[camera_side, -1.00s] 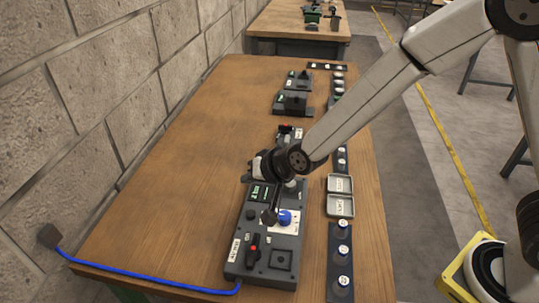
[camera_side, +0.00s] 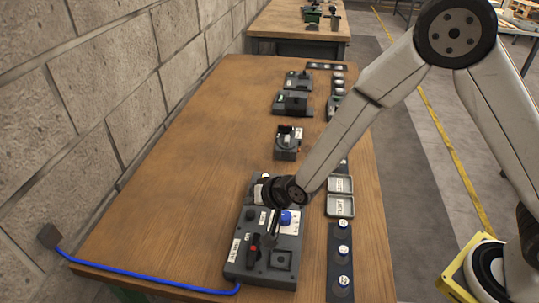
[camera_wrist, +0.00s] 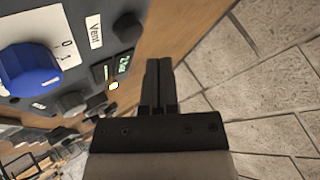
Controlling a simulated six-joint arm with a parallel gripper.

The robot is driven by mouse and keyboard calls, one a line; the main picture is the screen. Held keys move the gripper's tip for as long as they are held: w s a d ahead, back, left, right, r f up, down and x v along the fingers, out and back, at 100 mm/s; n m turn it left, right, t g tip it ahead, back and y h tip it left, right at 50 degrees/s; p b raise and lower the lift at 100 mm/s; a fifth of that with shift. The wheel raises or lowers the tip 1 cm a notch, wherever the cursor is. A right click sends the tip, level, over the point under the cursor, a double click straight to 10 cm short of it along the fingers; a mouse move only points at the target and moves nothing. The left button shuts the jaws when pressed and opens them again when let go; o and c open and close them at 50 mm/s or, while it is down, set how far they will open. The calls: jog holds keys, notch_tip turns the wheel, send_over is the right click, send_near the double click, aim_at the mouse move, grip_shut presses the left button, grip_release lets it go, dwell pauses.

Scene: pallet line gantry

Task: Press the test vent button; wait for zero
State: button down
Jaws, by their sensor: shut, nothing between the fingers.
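The grey control panel (camera_side: 240,262) lies at the near end of the bench. In the wrist view, a black round button (camera_wrist: 127,28) sits beside a white label reading "Vent" (camera_wrist: 95,30). A small display with green characters (camera_wrist: 123,64) is near it; its reading is not legible. The blue knob (camera_wrist: 30,70) is at the left, on a white plate marked 0 and 1. My gripper (camera_wrist: 158,65) is shut and empty; its fingertips appear beside the button, apart from it.
A red-handled switch (camera_side: 253,250) is at the panel's near left. Two grey trays (camera_side: 340,206) and a strip of round items (camera_side: 341,262) lie to the right. A blue cable (camera_side: 150,279) runs along the near edge. The left bench top is clear.

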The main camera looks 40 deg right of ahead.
aim_at(246, 211)
jog(key=shift+f, duration=0.65)
jog(key=shift+f, duration=0.15)
dwell(1.6)
jog(key=shift+f, duration=0.3)
jog(key=shift+f, duration=0.5)
dwell(1.1)
jog(key=shift+r, duration=0.1)
dwell(0.3)
jog(key=shift+r, duration=0.85)
jog(key=shift+r, duration=2.5)
